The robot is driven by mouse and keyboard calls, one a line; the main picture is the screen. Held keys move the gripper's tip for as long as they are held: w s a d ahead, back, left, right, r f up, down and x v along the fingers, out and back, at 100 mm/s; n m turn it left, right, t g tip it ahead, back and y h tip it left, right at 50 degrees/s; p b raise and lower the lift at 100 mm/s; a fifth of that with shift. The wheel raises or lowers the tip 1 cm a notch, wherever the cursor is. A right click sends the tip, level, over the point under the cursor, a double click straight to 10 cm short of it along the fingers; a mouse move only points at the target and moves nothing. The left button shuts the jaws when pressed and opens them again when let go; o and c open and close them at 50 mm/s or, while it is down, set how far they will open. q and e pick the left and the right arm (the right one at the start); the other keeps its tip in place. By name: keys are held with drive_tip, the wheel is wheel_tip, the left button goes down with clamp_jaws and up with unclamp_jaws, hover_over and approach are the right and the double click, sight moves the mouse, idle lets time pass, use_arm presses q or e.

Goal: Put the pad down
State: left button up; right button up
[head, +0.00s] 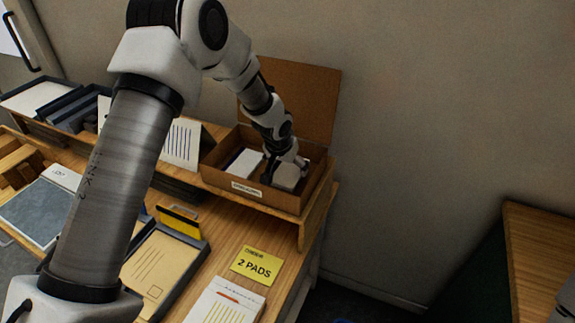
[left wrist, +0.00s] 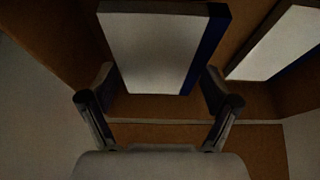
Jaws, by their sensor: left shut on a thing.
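My left gripper (head: 285,166) reaches down into an open brown cardboard box (head: 245,195) on the raised shelf. It is shut on a white pad (head: 287,178) in the box's right part. In the left wrist view this pad (left wrist: 152,50) has a dark blue edge and sits between the fingers (left wrist: 158,90). I cannot tell whether it touches the box floor. A second white pad with a blue edge (head: 243,164) lies in the box to the left, apart from the held one; it also shows in the left wrist view (left wrist: 280,45). My right gripper is not in view.
The box's raised lid (head: 296,95) stands behind. A yellow "2 PADS" card (head: 257,265), a tray with a tan envelope (head: 160,270) and a lined sheet (head: 225,303) lie on the table below. Dark trays (head: 75,108) stand at the shelf's left.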

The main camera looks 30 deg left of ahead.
use_arm(q)
drive_tip(key=shift+w+f, duration=0.15)
drive_tip(key=shift+f, duration=0.25)
drive_tip(key=o, duration=1)
drive_tip(key=shift+r, duration=0.1)
drive_tip(key=shift+r, duration=0.35)
drive_tip(key=shift+r+p, duration=0.6)
drive_tip(key=shift+p, duration=0.15)
drive_tip(key=shift+s+r+b, duration=0.3)
drive_tip(key=shift+r+b, duration=0.15)
drive_tip(key=shift+b, duration=0.3)
drive_tip(key=b+v, duration=0.1)
drive_tip(key=v, duration=0.9)
drive_tip(key=shift+s+r, duration=0.1)
